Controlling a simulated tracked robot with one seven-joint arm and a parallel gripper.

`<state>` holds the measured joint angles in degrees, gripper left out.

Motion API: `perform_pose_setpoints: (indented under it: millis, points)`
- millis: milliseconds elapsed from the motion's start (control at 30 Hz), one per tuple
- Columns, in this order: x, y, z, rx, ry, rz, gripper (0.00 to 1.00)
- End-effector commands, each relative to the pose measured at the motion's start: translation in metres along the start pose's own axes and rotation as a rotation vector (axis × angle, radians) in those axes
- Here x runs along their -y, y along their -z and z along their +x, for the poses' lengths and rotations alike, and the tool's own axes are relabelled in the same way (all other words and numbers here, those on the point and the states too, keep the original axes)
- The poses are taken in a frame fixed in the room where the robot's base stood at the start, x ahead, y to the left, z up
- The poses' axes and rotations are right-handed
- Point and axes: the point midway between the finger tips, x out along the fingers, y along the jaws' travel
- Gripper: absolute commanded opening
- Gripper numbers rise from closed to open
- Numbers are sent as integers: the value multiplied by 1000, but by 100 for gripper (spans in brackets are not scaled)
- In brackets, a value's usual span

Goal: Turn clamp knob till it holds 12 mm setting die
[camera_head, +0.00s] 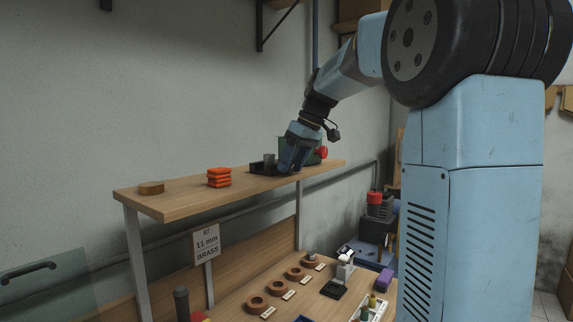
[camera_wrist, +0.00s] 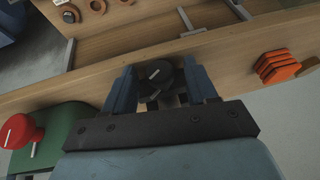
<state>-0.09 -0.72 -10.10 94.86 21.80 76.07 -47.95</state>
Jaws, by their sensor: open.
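My gripper (camera_wrist: 160,80) is open above the wooden shelf, with its two blue fingers apart. A round black knob (camera_wrist: 156,71) with a pale pointer line sits between the fingers in the wrist view; I cannot tell whether they touch it. In the head view my gripper (camera_head: 291,166) is low over the shelf, beside a dark fixture (camera_head: 257,168) with a grey cylinder (camera_head: 269,158). A green unit (camera_wrist: 52,135) with a red knob (camera_wrist: 17,131) stands beside it. No part is readable as a 12 mm die, and the clamp jaws are hidden.
Stacked orange plates (camera_head: 219,177) and a wooden disc (camera_head: 151,188) lie on the shelf (camera_head: 180,202). A sign (camera_head: 206,244) reads "KIT 11 mm BRASS". Several brown rings (camera_head: 257,305) with labels sit on the bench below. The shelf between plates and disc is clear.

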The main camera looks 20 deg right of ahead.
Motion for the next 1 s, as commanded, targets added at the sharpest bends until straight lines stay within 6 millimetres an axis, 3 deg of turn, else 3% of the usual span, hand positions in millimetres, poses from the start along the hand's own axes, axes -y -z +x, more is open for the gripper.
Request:
perform_pose_setpoints:
  millis: [167,700,1000]
  points:
    - [-1,0,-18,-3,-3,0,57]
    - [0,-1,-116,-1,-2,1,57]
    - [0,-1,-136,0,0,1,57]
